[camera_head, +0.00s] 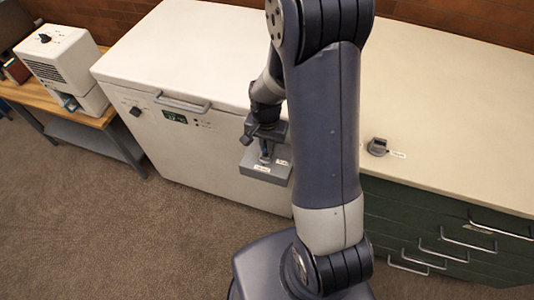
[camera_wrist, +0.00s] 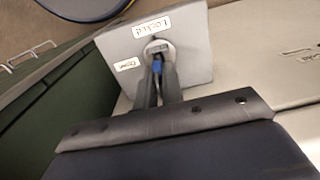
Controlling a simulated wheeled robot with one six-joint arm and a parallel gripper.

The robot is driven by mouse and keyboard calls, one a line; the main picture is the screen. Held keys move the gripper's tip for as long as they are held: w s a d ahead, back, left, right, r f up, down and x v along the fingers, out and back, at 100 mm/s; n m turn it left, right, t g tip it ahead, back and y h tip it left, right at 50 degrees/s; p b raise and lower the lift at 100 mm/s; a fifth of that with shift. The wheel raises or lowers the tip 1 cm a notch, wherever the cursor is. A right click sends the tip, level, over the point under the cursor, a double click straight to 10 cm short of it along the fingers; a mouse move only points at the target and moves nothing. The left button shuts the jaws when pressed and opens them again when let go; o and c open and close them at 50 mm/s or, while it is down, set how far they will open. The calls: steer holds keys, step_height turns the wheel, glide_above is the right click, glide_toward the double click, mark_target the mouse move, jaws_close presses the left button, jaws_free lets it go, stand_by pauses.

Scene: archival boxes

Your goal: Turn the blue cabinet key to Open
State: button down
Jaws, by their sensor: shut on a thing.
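The blue key (camera_wrist: 157,64) sits in a round silver lock (camera_wrist: 157,47) on a grey lock box (camera_wrist: 195,58). A "Locked" label (camera_wrist: 152,25) and an "Open" label (camera_wrist: 127,64) are on the box's face. My gripper (camera_wrist: 158,76) is shut on the key, and its fingers hide most of it. Which label the key points to cannot be told. In the head view, the grey box (camera_head: 252,164) is at the front of the white chest, and my gripper (camera_head: 265,148) reaches down to it.
A white chest freezer (camera_head: 190,50) with a handle and display stands at left. A green drawer cabinet (camera_head: 440,215) with a pale top is at right, with a small dark device (camera_head: 377,147) on it. A wooden bench (camera_head: 40,98) holds a white machine (camera_head: 65,65). Carpet in front is clear.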

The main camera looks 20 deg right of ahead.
steer(key=n, duration=0.5)
steer(key=shift+n+b, duration=0.3)
steer(key=shift+n, duration=0.7)
steer(key=n, duration=0.6)
steer(key=shift+n+b, duration=0.3)
steer(key=shift+n, duration=0.1)
steer(key=shift+n, duration=0.9)
steer(key=n, duration=0.4)
steer(key=shift+n, duration=0.3)
